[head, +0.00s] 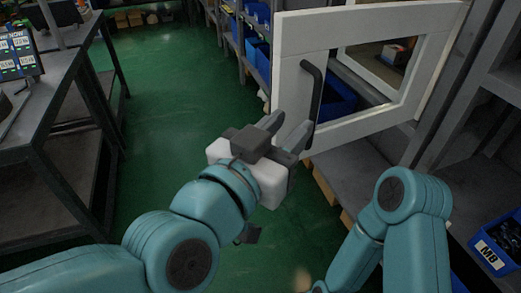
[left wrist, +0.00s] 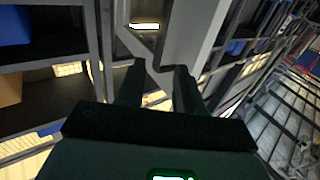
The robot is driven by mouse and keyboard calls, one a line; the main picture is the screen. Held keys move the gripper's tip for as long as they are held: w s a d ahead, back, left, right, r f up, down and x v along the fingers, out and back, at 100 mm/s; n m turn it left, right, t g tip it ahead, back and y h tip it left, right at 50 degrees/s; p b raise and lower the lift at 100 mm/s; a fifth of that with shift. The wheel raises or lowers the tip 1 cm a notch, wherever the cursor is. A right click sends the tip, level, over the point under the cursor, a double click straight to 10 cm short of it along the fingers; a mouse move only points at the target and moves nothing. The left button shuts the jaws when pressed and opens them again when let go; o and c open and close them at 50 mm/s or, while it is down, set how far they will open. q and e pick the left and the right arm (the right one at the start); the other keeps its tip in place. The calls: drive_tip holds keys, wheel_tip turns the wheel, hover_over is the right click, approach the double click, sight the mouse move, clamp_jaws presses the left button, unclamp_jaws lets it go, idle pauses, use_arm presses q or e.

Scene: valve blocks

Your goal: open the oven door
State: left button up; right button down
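The oven door (head: 299,67) is a white frame around a rectangular window, at the upper right of the head view. A dark bar handle (head: 316,92) stands upright along its left side. From the head view alone I cannot tell surely how far the door stands from the oven body. My left gripper (head: 286,128) is open, with its fingertips close to the handle's lower end. In the left wrist view its two dark fingers (left wrist: 160,78) are apart, with the pale door ahead; contact with the handle cannot be told. My right gripper is not in view; only its arm shows.
A dark metal table (head: 62,110) with a screen (head: 20,58) stands at the left. Shelves with blue bins (head: 257,57) stand behind the door. Another blue bin (head: 495,240) sits at the lower right. The green floor (head: 190,95) between is clear.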

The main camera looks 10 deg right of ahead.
use_arm(q)
drive_tip(key=v, duration=0.6)
drive_tip(key=shift+s+a+p, duration=0.25)
drive_tip(key=shift+s+p, duration=0.05)
drive_tip(key=shift+p, duration=0.1)
